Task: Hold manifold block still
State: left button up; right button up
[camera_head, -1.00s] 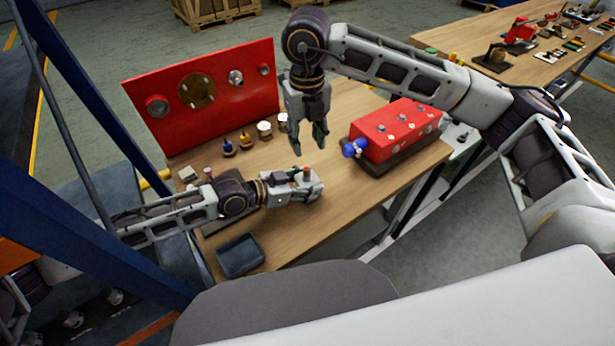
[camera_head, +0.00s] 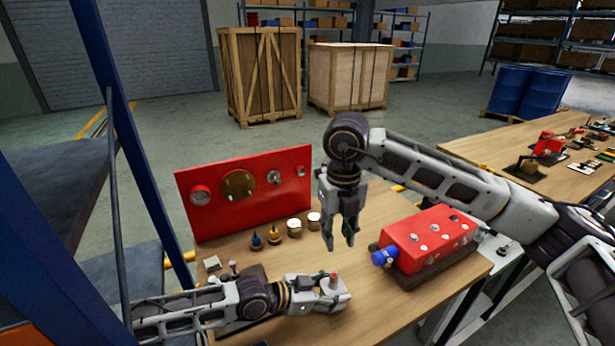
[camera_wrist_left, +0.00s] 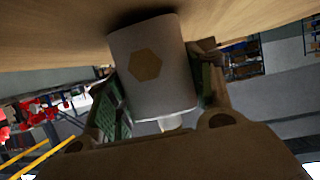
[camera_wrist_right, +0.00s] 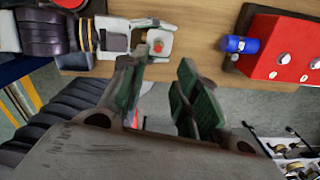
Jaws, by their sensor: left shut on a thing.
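The manifold block, which I take to be the red block (camera_head: 430,238) with several silver fittings on top and a blue fitting (camera_head: 383,256) at its left end, sits on a dark base at the right of the table. It also shows in the right wrist view (camera_wrist_right: 285,50). My left gripper (camera_head: 335,292) is low over the table, left of the block and apart from it. It is shut on a white cylinder (camera_wrist_left: 152,72) with a brown hexagon mark. My right gripper (camera_head: 340,244) points down left of the block, open and empty, its fingers apart in its wrist view (camera_wrist_right: 160,75).
A red upright panel (camera_head: 245,200) with round fittings stands at the table's back left. Several small capped parts (camera_head: 275,236) stand before it. Wooden crates (camera_head: 262,75) and blue drums (camera_head: 525,92) are far behind. Bare tabletop (camera_head: 385,300) lies in front of the block.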

send_near(334, 275)
jog(key=shift+a, duration=0.1)
dwell(0.7)
jog(key=shift+f, duration=0.2)
jog(key=shift+f, duration=4.35)
grip_shut()
